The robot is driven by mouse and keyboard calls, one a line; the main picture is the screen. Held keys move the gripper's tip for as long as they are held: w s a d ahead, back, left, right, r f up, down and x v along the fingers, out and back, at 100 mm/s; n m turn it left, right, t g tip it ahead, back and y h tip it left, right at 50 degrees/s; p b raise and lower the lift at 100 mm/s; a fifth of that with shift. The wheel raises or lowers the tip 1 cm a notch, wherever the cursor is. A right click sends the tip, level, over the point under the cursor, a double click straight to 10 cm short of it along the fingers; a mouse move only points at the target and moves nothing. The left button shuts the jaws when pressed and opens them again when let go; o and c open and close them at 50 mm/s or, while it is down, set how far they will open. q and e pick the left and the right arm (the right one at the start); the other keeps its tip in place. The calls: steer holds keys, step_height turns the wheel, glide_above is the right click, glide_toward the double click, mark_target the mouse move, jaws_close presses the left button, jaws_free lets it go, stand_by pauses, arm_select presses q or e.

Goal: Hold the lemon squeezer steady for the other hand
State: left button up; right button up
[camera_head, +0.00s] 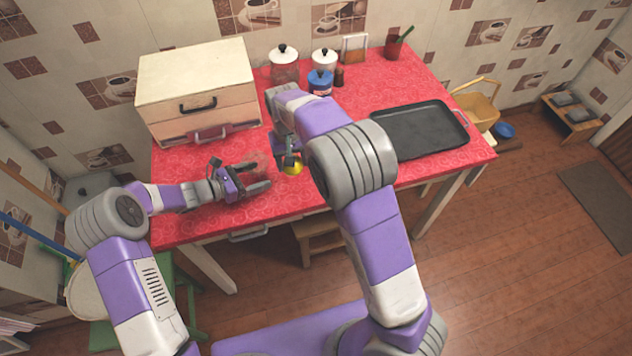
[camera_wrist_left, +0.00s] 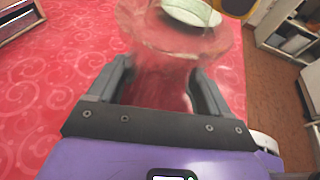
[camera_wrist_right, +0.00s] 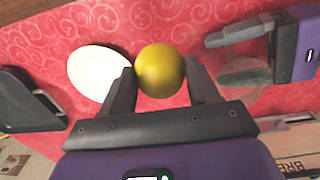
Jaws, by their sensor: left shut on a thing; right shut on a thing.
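The lemon squeezer is clear glass, and the red cloth shows through it. My left gripper (camera_head: 258,180) is shut on the squeezer (camera_wrist_left: 160,65), low over the counter, and the glass flares out beyond the fingers in the left wrist view. In the head view the squeezer (camera_head: 257,160) is only faint. My right gripper (camera_wrist_right: 160,85) is shut on a yellow lemon (camera_wrist_right: 160,70), which also shows in the head view (camera_head: 292,168). In the right wrist view the lemon is to the left of the squeezer (camera_wrist_right: 245,75), apart from it in the picture.
A white oval dish (camera_wrist_right: 98,72) lies beside the lemon in the right wrist view. A black tray (camera_head: 420,128) lies on the right of the red counter.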

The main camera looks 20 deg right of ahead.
step_height(320, 180, up, 8)
glide_above(253, 156)
steer(key=shift+d, duration=0.4)
steer(key=shift+a+r, duration=0.35)
steer(key=shift+r, duration=0.05)
steer(key=shift+f, duration=0.9)
steer(key=shift+f, duration=0.4)
steer(key=shift+f, duration=0.15)
steer(key=shift+f, duration=1.05)
steer(key=shift+r, duration=1.05)
